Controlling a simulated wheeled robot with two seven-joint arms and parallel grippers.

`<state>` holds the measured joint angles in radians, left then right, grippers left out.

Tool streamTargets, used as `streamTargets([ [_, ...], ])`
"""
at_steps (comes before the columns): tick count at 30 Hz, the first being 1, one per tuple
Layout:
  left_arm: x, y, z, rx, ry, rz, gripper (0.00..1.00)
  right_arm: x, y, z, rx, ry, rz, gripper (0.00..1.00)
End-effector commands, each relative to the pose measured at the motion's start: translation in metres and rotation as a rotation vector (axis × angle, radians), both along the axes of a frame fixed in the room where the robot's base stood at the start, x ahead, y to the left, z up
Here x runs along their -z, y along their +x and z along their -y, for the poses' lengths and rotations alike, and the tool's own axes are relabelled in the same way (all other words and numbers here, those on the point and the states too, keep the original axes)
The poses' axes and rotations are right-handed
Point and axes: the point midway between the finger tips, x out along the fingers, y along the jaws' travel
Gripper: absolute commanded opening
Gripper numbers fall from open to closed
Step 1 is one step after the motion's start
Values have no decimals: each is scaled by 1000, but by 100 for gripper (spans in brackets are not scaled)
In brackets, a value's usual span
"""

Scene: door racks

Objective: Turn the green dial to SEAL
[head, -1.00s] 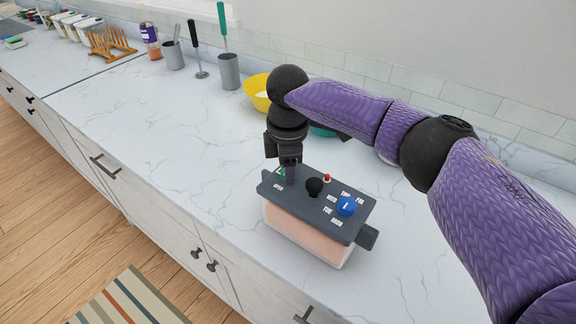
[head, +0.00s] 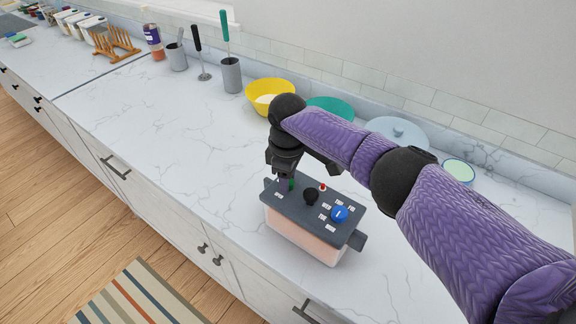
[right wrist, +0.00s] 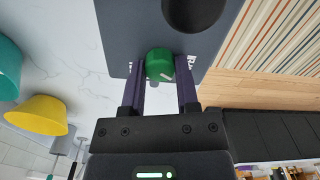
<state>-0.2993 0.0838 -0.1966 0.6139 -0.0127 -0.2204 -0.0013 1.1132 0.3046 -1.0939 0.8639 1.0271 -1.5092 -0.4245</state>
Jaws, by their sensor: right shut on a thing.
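The green dial (right wrist: 160,64) sits near one edge of the dark grey lid (right wrist: 110,30) in the right wrist view. A white mark on it points to the lower right of that view. White labels beside it are mostly covered by my fingers, so I cannot read them. In the head view, a bit of the green dial (head: 291,184) shows at the lid's left end. My right gripper (head: 286,186) comes down onto it from above. Its two fingers (right wrist: 160,72) lie on either side of the dial, shut on it. My left gripper is out of view.
The pale pink box (head: 300,238) under the lid also carries a black knob (head: 311,196), a red button (head: 322,187) and a blue dial (head: 339,214). A yellow bowl (head: 270,95) and a teal bowl (head: 333,107) stand behind. The counter left of the box is clear.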

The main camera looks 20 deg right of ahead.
Motion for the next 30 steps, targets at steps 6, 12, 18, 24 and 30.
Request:
streamTargets([
  [6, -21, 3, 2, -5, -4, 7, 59, -3, 0, -1, 202, 1, -2, 0],
  [12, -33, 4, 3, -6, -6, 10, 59, -2, 0, -1, 391, 1, -1, 0],
  [18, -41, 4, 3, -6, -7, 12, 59, -2, 0, 0, 581, -1, -1, 0],
  [24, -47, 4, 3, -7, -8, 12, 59, -1, 0, -1, 754, 0, -1, 0],
  [30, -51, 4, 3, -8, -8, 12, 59, -1, 0, -1, 896, 0, 1, 0],
])
